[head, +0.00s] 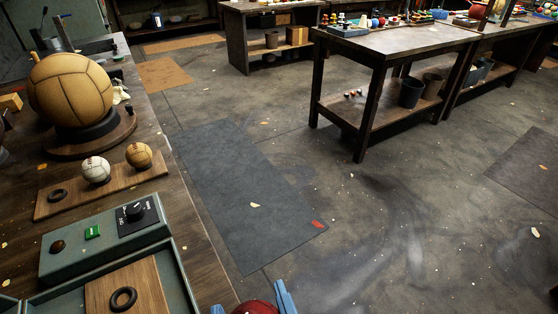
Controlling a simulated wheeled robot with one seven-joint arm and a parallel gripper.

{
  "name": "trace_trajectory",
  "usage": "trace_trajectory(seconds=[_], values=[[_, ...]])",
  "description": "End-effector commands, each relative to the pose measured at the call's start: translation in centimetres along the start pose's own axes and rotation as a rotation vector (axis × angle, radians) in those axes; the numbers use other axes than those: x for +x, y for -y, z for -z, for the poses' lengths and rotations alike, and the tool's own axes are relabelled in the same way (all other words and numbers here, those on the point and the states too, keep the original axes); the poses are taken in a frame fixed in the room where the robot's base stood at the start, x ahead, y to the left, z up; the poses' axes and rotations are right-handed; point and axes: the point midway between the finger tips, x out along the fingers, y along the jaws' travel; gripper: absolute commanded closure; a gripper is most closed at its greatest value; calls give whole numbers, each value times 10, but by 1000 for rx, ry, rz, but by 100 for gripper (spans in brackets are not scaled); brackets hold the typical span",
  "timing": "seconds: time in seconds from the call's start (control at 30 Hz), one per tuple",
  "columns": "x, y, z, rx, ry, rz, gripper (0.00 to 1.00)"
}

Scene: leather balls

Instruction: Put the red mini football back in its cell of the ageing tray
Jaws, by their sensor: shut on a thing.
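My gripper (251,299), with blue fingers, shows at the bottom edge. It is shut on the red mini football (254,307), whose top shows between the fingers. The rest of the ball is cut off by the frame. Left of it is a grey-green tray-like case (181,272) with a raised rim. Inside the case is a wooden plate (150,279) bearing an empty black ring (123,299). The case has a control panel (107,237) with a black knob and a green switch. I cannot tell for sure which part is the ball's cell.
A wooden stand board (75,206) behind the case holds a white mini ball (96,170), a tan mini ball (139,155) and an empty black ring (57,196). A large tan ball (70,90) sits farther back. The floor right of the bench is open, with a dark mat (245,190).

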Motion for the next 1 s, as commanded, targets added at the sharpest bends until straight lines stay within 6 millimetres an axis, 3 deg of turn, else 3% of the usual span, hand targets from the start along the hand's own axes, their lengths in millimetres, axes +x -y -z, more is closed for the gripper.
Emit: trace_trajectory(seconds=[0.27, 0.47, 0.73, 1.0], values=[[44, -17, -26, 9, 7, -30, 70], [86, -43, -60, 20, 14, -60, 70], [155, -122, -148, 50, 30, -131, 70], [181, -203, -227, 85, 41, -206, 70]])
